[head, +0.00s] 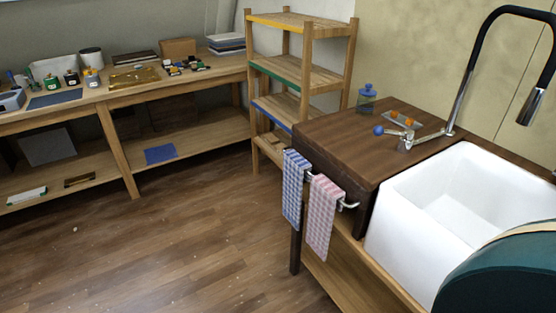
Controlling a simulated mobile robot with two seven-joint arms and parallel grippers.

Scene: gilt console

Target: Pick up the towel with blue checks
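The towel with blue checks (293,188) hangs from a metal rail (347,205) on the front side of the dark wooden counter. A towel with pink checks (322,215) hangs on the same rail, to the right of the blue one and close to it. Both towels hang straight down, above the floor. Neither of my grippers is in the head view.
A white sink (400,205) with a tall black faucet stands at the right. A wooden shelf rack (300,73) stands behind the counter (325,138). A long workbench (120,89) with several items lines the left wall. The wooden floor (170,245) before the towels is clear.

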